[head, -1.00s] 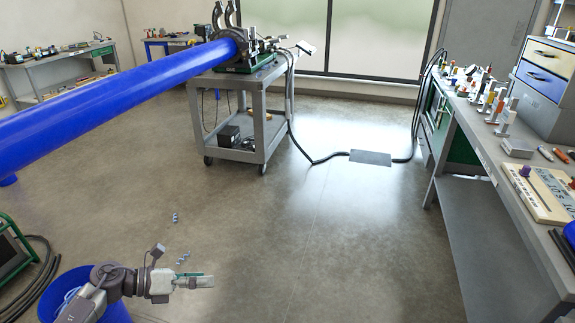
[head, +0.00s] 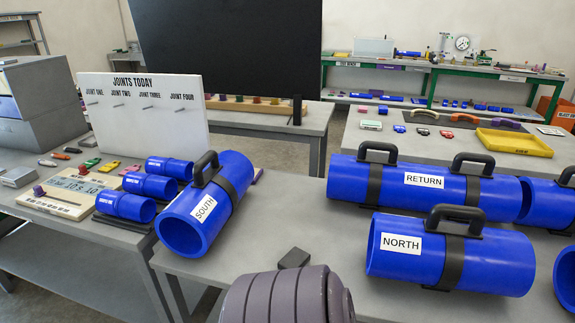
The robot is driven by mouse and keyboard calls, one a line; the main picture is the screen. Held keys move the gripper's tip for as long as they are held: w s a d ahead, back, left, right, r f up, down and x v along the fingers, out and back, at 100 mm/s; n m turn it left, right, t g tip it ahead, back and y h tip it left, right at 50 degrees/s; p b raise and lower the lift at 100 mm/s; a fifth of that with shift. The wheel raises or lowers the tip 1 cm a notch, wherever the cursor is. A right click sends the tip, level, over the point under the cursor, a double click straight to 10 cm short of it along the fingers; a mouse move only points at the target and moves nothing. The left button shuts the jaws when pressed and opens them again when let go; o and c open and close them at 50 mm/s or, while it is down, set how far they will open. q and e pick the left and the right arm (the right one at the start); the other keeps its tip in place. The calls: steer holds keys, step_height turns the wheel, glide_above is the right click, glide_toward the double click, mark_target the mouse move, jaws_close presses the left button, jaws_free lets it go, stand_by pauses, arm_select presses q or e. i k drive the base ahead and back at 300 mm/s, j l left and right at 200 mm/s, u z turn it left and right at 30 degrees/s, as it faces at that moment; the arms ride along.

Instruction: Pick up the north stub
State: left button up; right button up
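The north stub (head: 450,256) is a blue pipe piece with a white NORTH label, a black strap and a black top handle. It lies on its side on the grey table at the right in the head view, its open end facing left. The south stub (head: 206,205), labelled SOUTH, lies at an angle to its left with the same kind of handle. The pipe labelled RETURN (head: 425,188) lies behind the north stub. Nothing is seen holding the north stub.
More blue pipe pieces lie at the right edge. Small blue pipes (head: 150,186) and a JOINTS TODAY board (head: 145,115) stand left. A yellow tray (head: 514,142) lies behind. Bare tabletop (head: 300,215) shows mid-table.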

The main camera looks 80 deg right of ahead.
mark_target(434, 253)
steer(key=z, duration=2.45)
